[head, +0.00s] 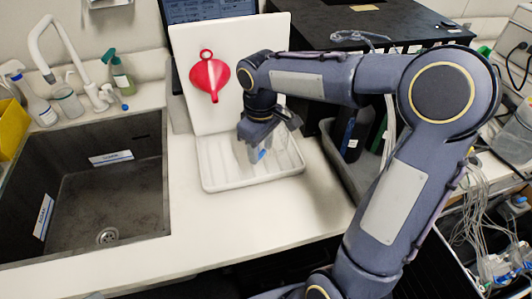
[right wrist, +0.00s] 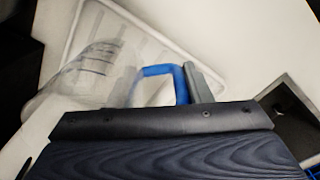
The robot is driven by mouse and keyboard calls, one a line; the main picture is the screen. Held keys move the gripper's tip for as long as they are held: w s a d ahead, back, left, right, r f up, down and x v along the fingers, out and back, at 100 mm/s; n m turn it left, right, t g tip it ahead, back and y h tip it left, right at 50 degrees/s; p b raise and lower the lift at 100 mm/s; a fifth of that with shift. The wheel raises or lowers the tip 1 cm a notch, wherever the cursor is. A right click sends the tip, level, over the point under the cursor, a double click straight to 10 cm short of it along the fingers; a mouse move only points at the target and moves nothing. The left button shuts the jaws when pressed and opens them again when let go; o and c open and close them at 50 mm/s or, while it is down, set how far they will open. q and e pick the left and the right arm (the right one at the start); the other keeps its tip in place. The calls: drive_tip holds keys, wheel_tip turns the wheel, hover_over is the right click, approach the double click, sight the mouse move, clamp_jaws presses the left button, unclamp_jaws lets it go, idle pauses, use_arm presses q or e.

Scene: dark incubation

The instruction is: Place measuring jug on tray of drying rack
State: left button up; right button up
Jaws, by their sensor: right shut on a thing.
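The measuring jug (head: 281,150) is clear with a blue handle. My right gripper (head: 257,150) is shut on that handle, over the right part of the white ribbed tray (head: 222,175) of the drying rack (head: 187,65). In the right wrist view the jug (right wrist: 85,75) extends left from the blue handle (right wrist: 165,70), with the tray (right wrist: 150,40) behind it. I cannot tell whether the jug's base touches the tray. The gripper hides part of the jug in the head view. My left gripper is not in view.
A red funnel (head: 209,76) hangs on the rack's upright white board. A dark sink (head: 110,190) lies to the left, with bottles (head: 118,75) behind it. A grey bin (head: 345,165) with dark bottles stands right of the tray. The counter in front of the tray is clear.

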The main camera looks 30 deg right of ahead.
sight(264, 149)
drive_tip(key=shift+w+d+f, duration=0.35)
drive_tip(key=shift+d+f, duration=0.05)
drive_tip(key=shift+f, duration=0.25)
drive_tip(key=shift+w+d+f, duration=0.3)
drive_tip(key=shift+d+f, duration=0.1)
drive_tip(key=shift+f, duration=0.2)
drive_tip(key=shift+w+d+f, duration=0.1)
drive_tip(key=shift+d+f, duration=0.05)
drive_tip(key=shift+f, duration=0.85)
drive_tip(key=shift+w+d+f, duration=0.1)
drive_tip(key=shift+d+f, duration=0.05)
drive_tip(key=shift+f, duration=0.8)
drive_tip(key=shift+f, duration=0.1)
drive_tip(key=o, duration=1.2)
drive_tip(key=shift+o, duration=0.2)
